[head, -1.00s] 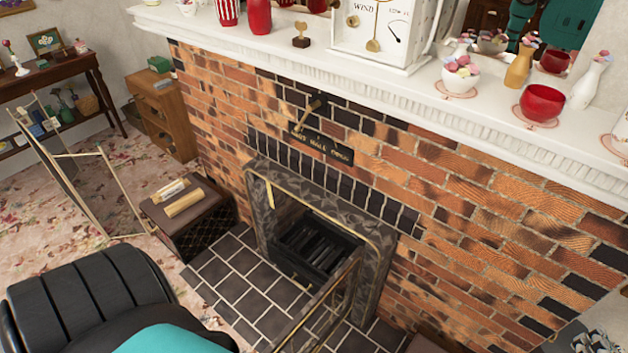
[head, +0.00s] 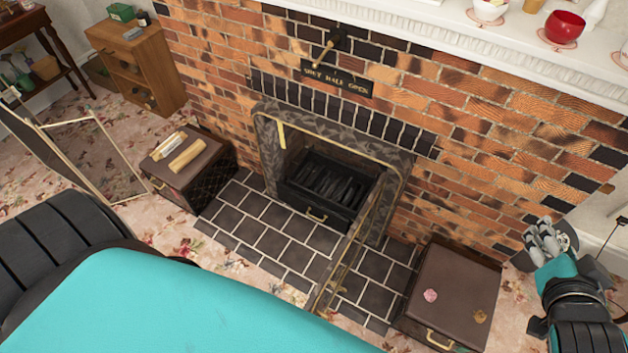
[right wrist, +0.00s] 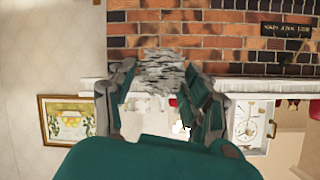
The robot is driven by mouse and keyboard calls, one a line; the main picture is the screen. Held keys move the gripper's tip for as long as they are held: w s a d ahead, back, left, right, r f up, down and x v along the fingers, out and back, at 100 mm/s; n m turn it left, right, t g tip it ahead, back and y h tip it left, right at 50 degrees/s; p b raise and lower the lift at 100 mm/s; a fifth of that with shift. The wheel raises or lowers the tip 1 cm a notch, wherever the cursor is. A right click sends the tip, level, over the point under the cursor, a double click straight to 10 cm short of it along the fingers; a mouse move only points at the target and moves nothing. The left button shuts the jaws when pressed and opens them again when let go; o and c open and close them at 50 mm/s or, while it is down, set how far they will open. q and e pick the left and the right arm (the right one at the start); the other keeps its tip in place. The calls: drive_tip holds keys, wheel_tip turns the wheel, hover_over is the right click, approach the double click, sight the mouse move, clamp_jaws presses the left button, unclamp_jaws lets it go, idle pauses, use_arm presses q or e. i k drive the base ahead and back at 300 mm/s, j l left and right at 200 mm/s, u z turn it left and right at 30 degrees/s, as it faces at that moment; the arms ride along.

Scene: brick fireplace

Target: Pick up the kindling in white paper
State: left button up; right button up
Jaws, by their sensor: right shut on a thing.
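Two bundles lie side by side on the brown case left of the fireplace. The one wrapped in whitish paper (head: 168,145) is nearer the back left, and the tan one (head: 187,155) is beside it. My right gripper (head: 550,245) is at the far right of the head view, well away from both bundles. It is shut on a grey-white crumpled thing, which shows between the fingers in the right wrist view (right wrist: 163,72). My left gripper is not in view; only black and teal parts of my own body show at lower left.
The brown case (head: 204,178) stands on flowered carpet beside the dark tiled hearth (head: 262,228). A second case (head: 455,285) stands right of the hearth. The open fire screen (head: 345,262) juts out between. A folding mirror-like frame (head: 85,150) stands at left, before a wooden drawer cabinet (head: 140,65).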

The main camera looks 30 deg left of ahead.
sight(174, 141)
drive_tip(key=j, duration=1)
drive_tip(key=i+j, duration=0.1)
drive_tip(key=j, duration=0.85)
